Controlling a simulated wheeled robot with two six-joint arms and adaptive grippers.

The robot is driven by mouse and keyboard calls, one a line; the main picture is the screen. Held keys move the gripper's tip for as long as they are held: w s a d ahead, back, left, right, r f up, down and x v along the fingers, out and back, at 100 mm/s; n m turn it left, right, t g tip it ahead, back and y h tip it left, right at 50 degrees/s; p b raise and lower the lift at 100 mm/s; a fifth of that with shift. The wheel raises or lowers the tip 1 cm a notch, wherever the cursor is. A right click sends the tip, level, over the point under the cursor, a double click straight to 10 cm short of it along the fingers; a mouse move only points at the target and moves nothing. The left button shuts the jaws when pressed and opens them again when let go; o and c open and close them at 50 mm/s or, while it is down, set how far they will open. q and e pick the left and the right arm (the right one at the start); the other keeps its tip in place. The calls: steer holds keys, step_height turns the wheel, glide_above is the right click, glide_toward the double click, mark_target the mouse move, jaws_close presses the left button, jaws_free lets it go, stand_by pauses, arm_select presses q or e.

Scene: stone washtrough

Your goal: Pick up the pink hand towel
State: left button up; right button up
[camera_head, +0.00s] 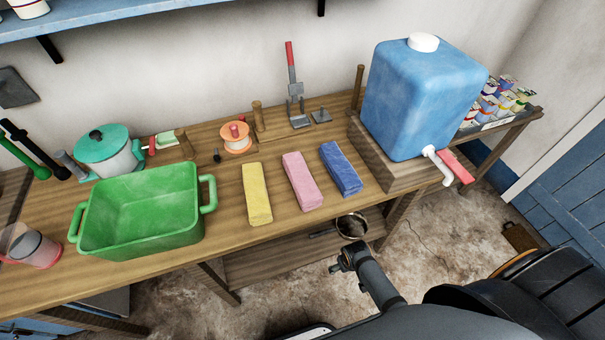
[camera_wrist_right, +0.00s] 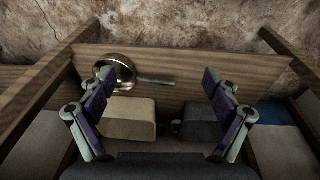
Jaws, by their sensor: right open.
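The pink hand towel (camera_head: 302,182) lies as a folded block on the wooden table. It sits between a yellow folded towel (camera_head: 257,194) and a blue folded towel (camera_head: 341,168), with small gaps on both sides. My right arm comes in from the lower right in the head view, and its end (camera_head: 347,258) is in front of the table, below and to the right of the pink towel. In the right wrist view my right gripper (camera_wrist_right: 160,100) is open with nothing between its fingers. I cannot make out the pink towel there. My left gripper is not in view.
A green basin (camera_head: 142,215) stands left of the towels. A blue water tank (camera_head: 420,95) with a white tap stands on a wooden block at right. A pan (camera_head: 351,226) rests on the lower shelf. An orange spool (camera_head: 236,137) is behind the towels.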

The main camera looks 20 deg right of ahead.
steer(key=w+a+r+p, duration=0.1)
steer(key=w+r, duration=0.3)
steer(key=r, duration=0.5)
steer(key=w+a+r+p, duration=0.1)
steer(key=w+r, duration=0.2)
steer(key=r, duration=0.7)
steer(key=w+a+r+p, duration=0.1)
steer(key=w+r, duration=0.3)
steer(key=r, duration=0.5)
steer(key=shift+g+y, duration=0.3)
steer(key=w, duration=0.2)
steer(key=w+a+r, duration=0.1)
steer(key=w, duration=0.1)
steer(key=w+r, duration=0.1)
steer(key=w, duration=0.1)
steer(key=shift+w+a, duration=0.2)
steer(key=shift+a, duration=0.2)
step_height(320, 180, up, 5)
steer(key=g, duration=0.1)
glide_above(301, 175)
steer(key=shift+s+d, duration=0.15)
steer(key=shift+s, duration=0.05)
step_height(301, 175, down, 5)
steer(key=shift+s+p, duration=0.1)
steer(key=shift+p, duration=0.4)
steer(key=shift+w+f+p, duration=0.15)
steer(key=shift+f, duration=1.25)
steer(key=shift+w+f+p, duration=0.15)
steer(key=shift+f, duration=1.25)
steer(key=c, duration=1.3)
